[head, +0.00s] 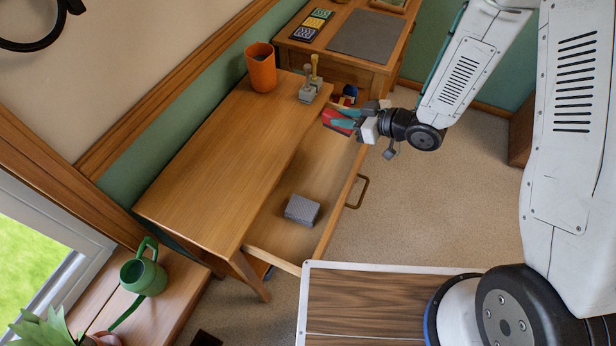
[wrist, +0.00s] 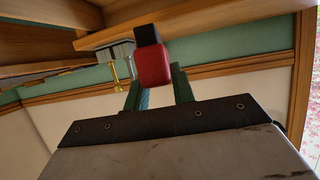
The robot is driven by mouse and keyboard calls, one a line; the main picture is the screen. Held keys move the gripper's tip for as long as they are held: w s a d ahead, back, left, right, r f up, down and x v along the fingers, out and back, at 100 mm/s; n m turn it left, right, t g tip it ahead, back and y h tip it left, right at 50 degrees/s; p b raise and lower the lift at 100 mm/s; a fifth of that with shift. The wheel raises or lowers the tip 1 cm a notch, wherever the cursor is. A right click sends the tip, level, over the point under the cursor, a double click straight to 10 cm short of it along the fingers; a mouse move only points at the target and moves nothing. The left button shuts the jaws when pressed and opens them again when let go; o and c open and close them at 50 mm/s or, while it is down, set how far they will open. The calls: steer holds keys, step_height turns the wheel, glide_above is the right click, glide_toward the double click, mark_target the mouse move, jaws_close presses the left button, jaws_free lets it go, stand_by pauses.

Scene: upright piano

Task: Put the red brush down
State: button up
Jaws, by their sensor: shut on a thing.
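The red brush (head: 336,122) is held at the end of my gripper (head: 347,118), near the far end of the open drawer (head: 342,206). In the wrist view the brush (wrist: 153,68) shows as a red block with a black part on top, between the two fingers of my gripper (wrist: 158,88). My gripper is shut on it. The height of the brush above the drawer is hard to tell.
A grey block (head: 301,210) lies in the drawer's near part, with bare floor around it. Small colourful things (head: 346,96) are at its far end. An orange cup (head: 261,68) and a grey holder with upright handles (head: 310,88) stand on the desktop (head: 215,150).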

steer(key=shift+n+g+y, duration=0.5)
steer(key=shift+n+g, duration=0.3)
steer(key=shift+s+a+f, duration=0.25)
steer(key=shift+s+f, duration=0.05)
steer(key=shift+f, duration=1.35)
steer(key=shift+s+a+f, duration=0.25)
steer(key=shift+f, duration=1.35)
steer(key=shift+s+a+f, duration=0.25)
steer(key=shift+s+f, duration=0.05)
steer(key=shift+f, duration=1.35)
steer(key=shift+f, duration=0.15)
steer(key=shift+f, duration=0.45)
steer(key=o, duration=1)
steer(key=shift+r, duration=0.45)
steer(key=v, duration=1.2)
steer(key=shift+r, duration=0.2)
